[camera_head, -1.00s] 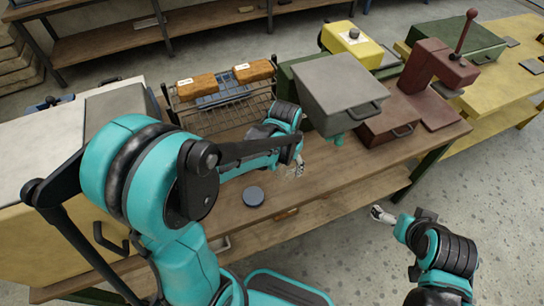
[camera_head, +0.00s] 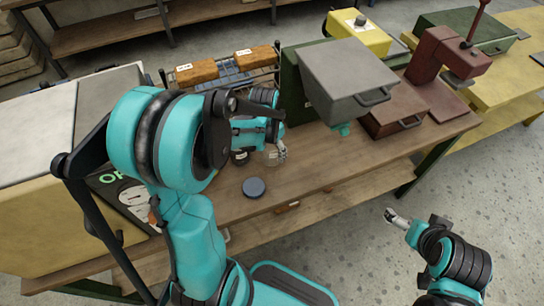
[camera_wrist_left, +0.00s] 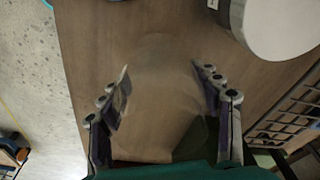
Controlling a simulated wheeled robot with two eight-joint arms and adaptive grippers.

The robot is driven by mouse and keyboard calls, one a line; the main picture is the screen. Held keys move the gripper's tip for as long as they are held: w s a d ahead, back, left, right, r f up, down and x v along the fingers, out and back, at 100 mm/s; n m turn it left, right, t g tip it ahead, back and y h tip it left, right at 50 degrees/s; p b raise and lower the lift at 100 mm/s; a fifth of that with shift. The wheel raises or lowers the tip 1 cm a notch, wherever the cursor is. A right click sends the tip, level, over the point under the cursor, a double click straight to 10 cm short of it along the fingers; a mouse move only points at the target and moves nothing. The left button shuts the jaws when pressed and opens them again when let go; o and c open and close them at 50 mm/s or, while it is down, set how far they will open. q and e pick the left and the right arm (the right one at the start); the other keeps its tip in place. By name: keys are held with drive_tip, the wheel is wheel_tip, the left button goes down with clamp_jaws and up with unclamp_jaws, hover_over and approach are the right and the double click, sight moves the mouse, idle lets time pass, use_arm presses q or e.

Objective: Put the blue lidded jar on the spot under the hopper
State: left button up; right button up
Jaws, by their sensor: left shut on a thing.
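A dark blue round lid-like top (camera_head: 254,187) shows on the wooden table; I cannot tell how much jar lies beneath it. My left gripper (camera_head: 277,152) is over the table behind and right of it, left of the hopper. In the left wrist view its fingers (camera_wrist_left: 162,95) are shut around a clear, see-through vessel (camera_wrist_left: 160,65), which also shows faintly in the head view (camera_head: 270,157). My right gripper (camera_head: 394,217) hangs over the floor, too small to judge.
A maroon press (camera_head: 435,65) is right of the hopper. A dark round thing (camera_head: 240,157) is partly hidden by my left arm. A pale cylindrical thing (camera_wrist_left: 275,25) fills the wrist view's upper right.

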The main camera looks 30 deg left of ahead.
sight(272, 156)
use_arm(q)
wheel_tip(272, 156, down, 4)
drive_tip(key=shift+r+b, duration=0.15)
drive_tip(key=shift+b, duration=0.65)
drive_tip(key=shift+r, duration=0.1)
drive_tip(key=o, duration=1.4)
